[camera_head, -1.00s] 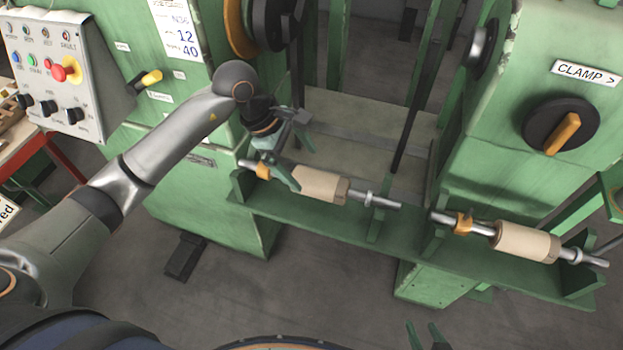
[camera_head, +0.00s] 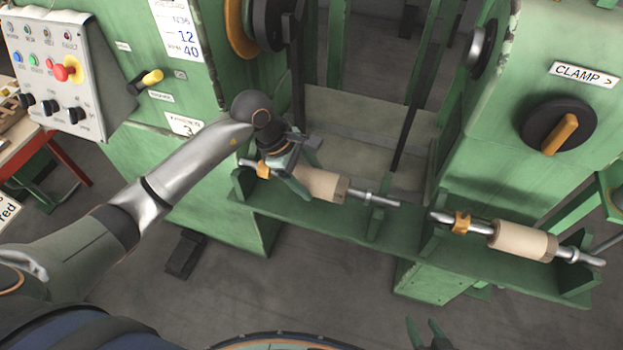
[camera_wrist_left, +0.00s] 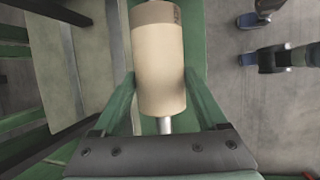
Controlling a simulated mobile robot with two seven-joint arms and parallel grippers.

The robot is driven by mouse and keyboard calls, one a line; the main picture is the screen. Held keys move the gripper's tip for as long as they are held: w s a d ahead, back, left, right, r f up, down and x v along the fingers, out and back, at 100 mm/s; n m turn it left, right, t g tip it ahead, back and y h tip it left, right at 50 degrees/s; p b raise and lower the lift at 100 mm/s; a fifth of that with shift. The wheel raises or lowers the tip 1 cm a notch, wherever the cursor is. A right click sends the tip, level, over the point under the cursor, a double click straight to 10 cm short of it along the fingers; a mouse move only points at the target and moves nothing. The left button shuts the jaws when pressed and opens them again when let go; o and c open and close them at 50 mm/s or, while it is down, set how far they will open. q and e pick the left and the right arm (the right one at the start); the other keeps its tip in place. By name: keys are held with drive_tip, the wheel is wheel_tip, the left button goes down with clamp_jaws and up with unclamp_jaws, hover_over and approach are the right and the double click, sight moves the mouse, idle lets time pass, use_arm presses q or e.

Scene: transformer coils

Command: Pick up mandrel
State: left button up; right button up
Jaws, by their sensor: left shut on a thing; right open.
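The left mandrel, a steel shaft with a tan cylinder (camera_head: 325,187) and an orange collar (camera_head: 262,169), lies across the green rack. A second, similar mandrel (camera_head: 522,241) lies on the rack to the right. My left gripper (camera_wrist_left: 160,76) is shut on the left mandrel, with one green finger on each side of the tan cylinder (camera_wrist_left: 158,60) near its end. In the head view the gripper (camera_head: 298,172) hides part of that cylinder. My right gripper (camera_head: 425,333) is open and empty at the bottom edge, well below the rack.
The green rack (camera_head: 345,222) has upright supports under the shafts. Green machine housings stand left (camera_head: 170,100) and right (camera_head: 560,110), the right one with a CLAMP knob (camera_head: 556,134). A control panel (camera_head: 60,75) is at upper left. The floor in front of the rack is clear.

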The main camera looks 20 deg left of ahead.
use_arm(q)
clamp_jaws()
idle(0.3)
drive_tip(key=shift+r, duration=0.15)
drive_tip(key=shift+w+r, duration=0.1)
drive_tip(key=shift+r, duration=0.5)
drive_tip(key=s+r+p, duration=0.1)
drive_tip(key=s+r, duration=1.3)
drive_tip(key=r, duration=0.2)
drive_tip(key=shift+r, duration=0.3)
